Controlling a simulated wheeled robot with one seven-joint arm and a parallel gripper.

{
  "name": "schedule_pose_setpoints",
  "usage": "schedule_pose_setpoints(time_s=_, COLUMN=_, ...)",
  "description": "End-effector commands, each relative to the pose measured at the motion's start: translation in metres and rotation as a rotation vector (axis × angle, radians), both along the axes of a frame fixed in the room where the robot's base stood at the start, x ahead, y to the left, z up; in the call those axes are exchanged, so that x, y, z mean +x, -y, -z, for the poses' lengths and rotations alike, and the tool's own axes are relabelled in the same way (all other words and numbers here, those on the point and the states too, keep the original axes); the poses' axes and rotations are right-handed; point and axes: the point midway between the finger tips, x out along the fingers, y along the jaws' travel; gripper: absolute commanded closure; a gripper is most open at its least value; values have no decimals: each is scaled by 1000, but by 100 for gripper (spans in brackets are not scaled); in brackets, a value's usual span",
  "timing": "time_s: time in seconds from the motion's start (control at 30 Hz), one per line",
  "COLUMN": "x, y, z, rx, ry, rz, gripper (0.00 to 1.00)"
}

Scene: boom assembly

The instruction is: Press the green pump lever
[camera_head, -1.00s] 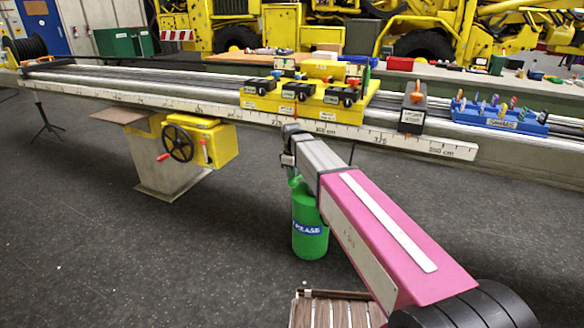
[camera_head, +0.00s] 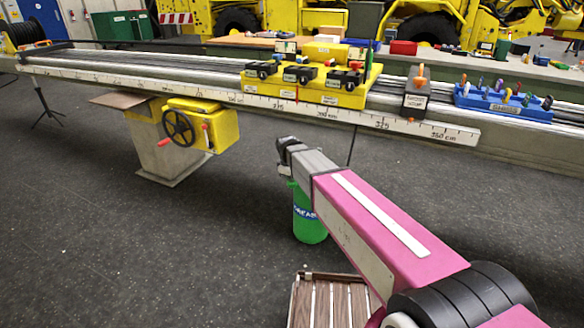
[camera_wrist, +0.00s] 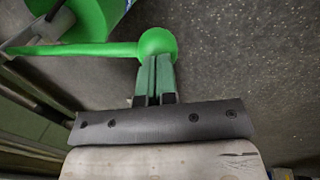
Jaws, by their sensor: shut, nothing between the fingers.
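The green grease pump (camera_head: 309,222) stands on the floor below the long bench, partly hidden behind my pink arm. Its lever is hidden in the head view. In the wrist view the green lever (camera_wrist: 85,49) runs from the left to a round ball end (camera_wrist: 157,43), with part of the pump body (camera_wrist: 82,14) at upper left. My gripper (camera_wrist: 153,68) is shut and empty. Its fingertips overlap the near edge of the ball in the picture; I cannot tell whether they touch it. In the head view the fingers are hidden behind my wrist.
A slatted wooden crate or pallet (camera_head: 332,302) lies on the floor in front of the pump. The long bench (camera_head: 130,80) runs behind, with a yellow valve block (camera_head: 350,96) and a blue rack (camera_head: 500,112). Floor between is clear.

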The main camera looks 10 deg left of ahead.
Motion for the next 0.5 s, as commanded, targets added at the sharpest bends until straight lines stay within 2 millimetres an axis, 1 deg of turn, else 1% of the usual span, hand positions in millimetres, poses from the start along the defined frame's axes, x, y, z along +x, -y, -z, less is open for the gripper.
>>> schedule_pose_setpoints(time_s=0.03, x=-2, y=0, z=10, rx=-4, ry=2, rz=0, gripper=100)
schedule_pose_setpoints(time_s=0.2, x=-4, y=-1, z=30, rx=-3, ry=2, rz=-1, gripper=100)
schedule_pose_setpoints(time_s=0.33, x=-5, y=-2, z=38, rx=-4, ry=-2, rz=0, gripper=100)
schedule_pose_setpoints(time_s=0.5, x=-4, y=-2, z=39, rx=-4, ry=-7, rz=2, gripper=100)
